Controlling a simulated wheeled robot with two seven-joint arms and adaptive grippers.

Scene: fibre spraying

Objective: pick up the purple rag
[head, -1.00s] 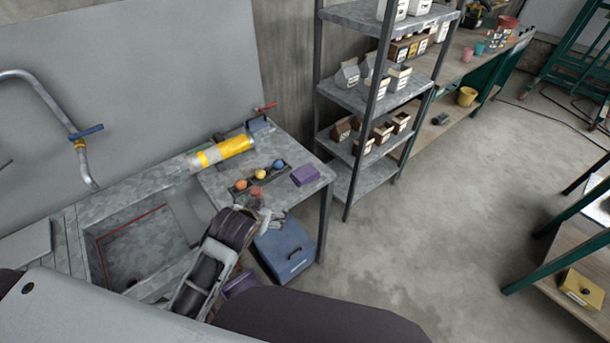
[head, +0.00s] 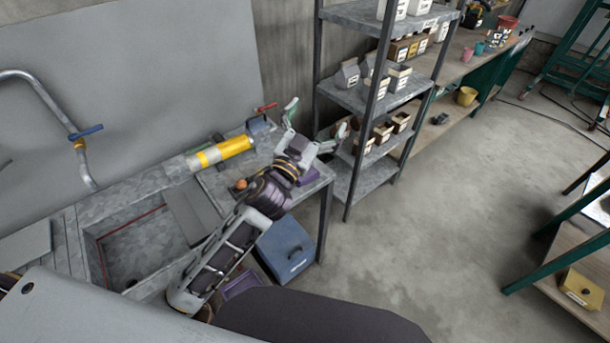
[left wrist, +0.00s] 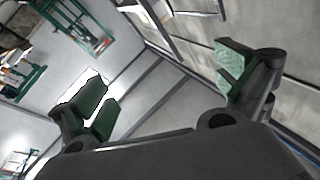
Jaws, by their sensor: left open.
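The purple rag (head: 309,177) lies near the right end of the metal table (head: 216,184) in the head view. My left forearm and wrist partly cover it. My left gripper (head: 316,121) is above the far right part of the table, beyond the rag in the picture, with its fingers spread wide and empty. In the left wrist view the gripper (left wrist: 165,80) also shows open, with green pads and nothing between them. The rag cannot be made out in that view. My right gripper is not in view.
A yellow and silver cylinder (head: 222,152) lies at the table's back. An orange ball (head: 241,184) shows beside my arm. A sink basin (head: 145,250) is at left, a blue box (head: 285,250) below the table. A metal shelf (head: 365,97) with small containers stands close right of my gripper.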

